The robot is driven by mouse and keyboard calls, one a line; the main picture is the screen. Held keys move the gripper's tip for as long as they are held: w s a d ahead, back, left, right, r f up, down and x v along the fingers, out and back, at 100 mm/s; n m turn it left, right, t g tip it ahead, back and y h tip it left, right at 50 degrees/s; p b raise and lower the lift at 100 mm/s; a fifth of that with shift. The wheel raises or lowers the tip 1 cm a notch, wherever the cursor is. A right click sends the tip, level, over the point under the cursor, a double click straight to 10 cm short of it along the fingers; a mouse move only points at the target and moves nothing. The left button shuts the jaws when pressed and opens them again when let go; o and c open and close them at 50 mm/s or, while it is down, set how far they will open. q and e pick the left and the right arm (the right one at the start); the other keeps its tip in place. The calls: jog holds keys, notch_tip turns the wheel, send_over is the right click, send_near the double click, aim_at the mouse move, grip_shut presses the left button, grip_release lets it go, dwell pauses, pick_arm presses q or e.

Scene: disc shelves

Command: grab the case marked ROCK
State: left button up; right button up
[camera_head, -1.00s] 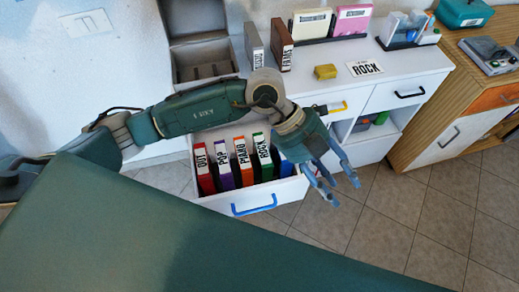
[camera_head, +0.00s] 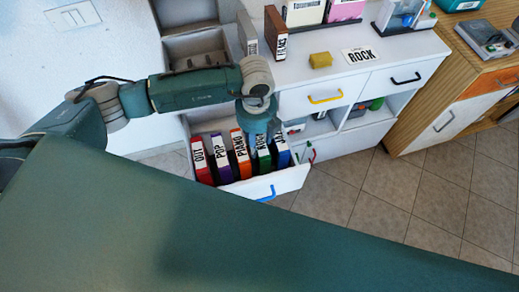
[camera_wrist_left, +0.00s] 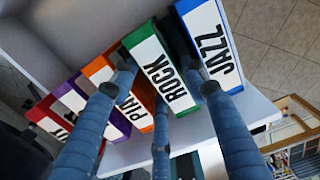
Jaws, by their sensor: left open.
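The green case marked ROCK (camera_head: 263,158) stands upright in an open white drawer (camera_head: 236,188), in a row with other cases. In the left wrist view, the ROCK case (camera_wrist_left: 167,76) shows its white label. My left gripper (camera_head: 262,136) is open, pointing down over the ROCK and JAZZ end of the row. In the wrist view its fingers (camera_wrist_left: 165,85) lie on both sides of the ROCK label, one of them between ROCK and the blue JAZZ case (camera_wrist_left: 210,42). I cannot tell whether they touch it. My right gripper is not in view.
The red OUT case (camera_head: 201,160), purple POP case (camera_head: 221,158) and orange PIANO case (camera_head: 240,154) stand to the left in the drawer. A ROCK card (camera_head: 361,55) and a yellow block (camera_head: 320,60) lie on the white counter above. Floor tiles right of the drawer are clear.

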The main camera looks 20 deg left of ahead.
pick_arm(q)
jog(key=shift+f, duration=1.6)
jog(key=shift+c, duration=0.5)
jog(key=c, duration=0.9)
